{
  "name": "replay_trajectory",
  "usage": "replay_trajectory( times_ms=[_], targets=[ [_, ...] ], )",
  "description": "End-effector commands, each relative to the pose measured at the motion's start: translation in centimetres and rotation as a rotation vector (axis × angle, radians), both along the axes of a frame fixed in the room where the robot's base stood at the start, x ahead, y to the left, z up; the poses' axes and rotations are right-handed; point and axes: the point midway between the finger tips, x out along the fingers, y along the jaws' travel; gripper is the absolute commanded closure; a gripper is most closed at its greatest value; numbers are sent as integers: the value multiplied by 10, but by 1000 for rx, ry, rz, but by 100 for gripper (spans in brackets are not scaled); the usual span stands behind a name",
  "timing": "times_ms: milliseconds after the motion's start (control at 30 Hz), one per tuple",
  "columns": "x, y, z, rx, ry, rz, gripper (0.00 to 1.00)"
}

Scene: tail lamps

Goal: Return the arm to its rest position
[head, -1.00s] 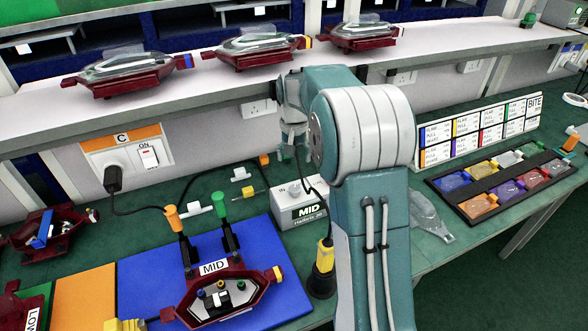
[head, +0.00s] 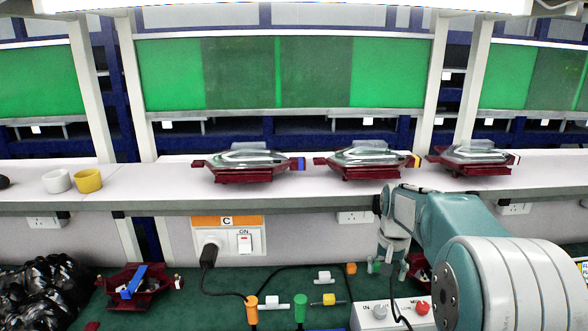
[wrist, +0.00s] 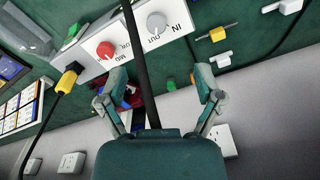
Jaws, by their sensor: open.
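My arm (head: 475,245) reaches in from the lower right of the head view, bent over the green bench. My gripper (head: 384,266) hangs at its far end, in front of the bench's back wall and close to a control box (head: 392,313). In the wrist view my gripper (wrist: 161,84) has its two fingers spread wide. Nothing is gripped between them. A black cable (wrist: 137,60) crosses the view between the fingers. The control box with a red and a grey knob also shows in the wrist view (wrist: 135,38).
Three red holders with clear lamps (head: 246,165) stand on the white shelf (head: 130,180). White and yellow cups (head: 88,180) stand at left. A black bag (head: 45,290) and another red holder (head: 138,290) are lower left. A socket with a plug (head: 228,240) is on the back wall.

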Motion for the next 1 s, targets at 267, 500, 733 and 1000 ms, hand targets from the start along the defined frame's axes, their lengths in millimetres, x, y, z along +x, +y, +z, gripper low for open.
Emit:
replay_trajectory(
  times_ms=[267,500,733,1000],
  targets=[
    [-69,36,58,-25,-117,113,15],
    [-133,60,83,-49,-213,207,15],
    [-196,79,88,-72,-307,297,15],
    [-260,93,74,-97,-408,393,15]
  ],
)
